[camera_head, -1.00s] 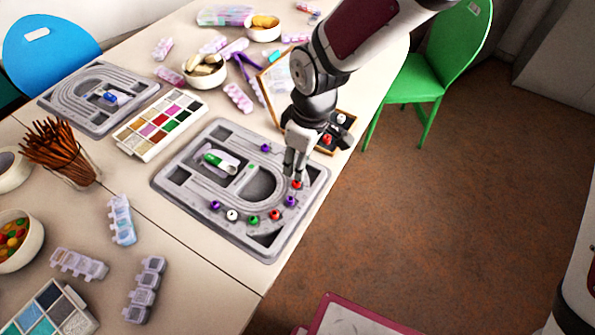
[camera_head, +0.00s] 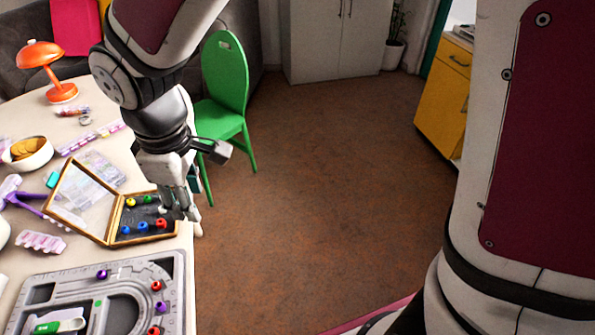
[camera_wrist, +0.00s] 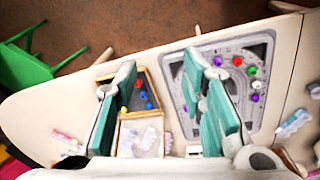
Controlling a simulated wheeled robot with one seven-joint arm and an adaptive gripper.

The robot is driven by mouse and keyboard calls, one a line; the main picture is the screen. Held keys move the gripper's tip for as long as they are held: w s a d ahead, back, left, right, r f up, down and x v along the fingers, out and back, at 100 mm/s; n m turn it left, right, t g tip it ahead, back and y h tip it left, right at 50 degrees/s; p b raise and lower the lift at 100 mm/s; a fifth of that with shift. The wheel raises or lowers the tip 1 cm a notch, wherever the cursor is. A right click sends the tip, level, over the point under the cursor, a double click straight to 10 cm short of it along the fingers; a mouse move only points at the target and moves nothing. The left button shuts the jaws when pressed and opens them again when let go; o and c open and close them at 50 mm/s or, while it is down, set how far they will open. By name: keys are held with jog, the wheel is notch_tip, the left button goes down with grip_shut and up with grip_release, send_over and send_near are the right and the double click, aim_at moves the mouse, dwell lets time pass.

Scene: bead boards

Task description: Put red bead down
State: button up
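My gripper (camera_head: 185,212) hangs beside the right side of the open wooden bead box (camera_head: 115,226), near the table edge. In the wrist view its teal-padded fingers (camera_wrist: 160,66) are spread wide with nothing between them. A red bead (camera_head: 156,285) rests at the upper right of the grey bead board (camera_head: 176,268), with a purple bead (camera_head: 162,307) and another red bead (camera_head: 154,331) below it. A further red bead (camera_head: 160,223) lies in the box; it also shows in the wrist view (camera_wrist: 138,84). The lower board is cut off in the head view.
The box also holds blue, yellow and green beads; its lid (camera_head: 82,203) stands open to the left. A lilac case (camera_head: 40,242) and a bowl (camera_head: 28,153) are farther left. A green chair (camera_head: 224,90) stands beyond the table. The floor at right is clear.

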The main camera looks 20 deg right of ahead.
jog(key=s+d+r+m, duration=0.25)
jog(key=d+r, duration=0.25)
jog(key=d, duration=0.4)
jog(key=s+d+r+m, duration=0.2)
jog(key=s+d+m, duration=0.3)
jog(key=s+d, duration=0.2)
jog(key=s+d+r+m+t, duration=0.1)
jog(key=s+d+r+m, duration=0.1)
jog(key=s+d+m, duration=0.4)
jog(key=shift+s+d+r, duration=0.25)
jog(key=shift+s+d, duration=0.5)
jog(key=shift+d, duration=0.3)
jog(key=shift+r+t, duration=0.1)
jog(key=shift+t, duration=0.2)
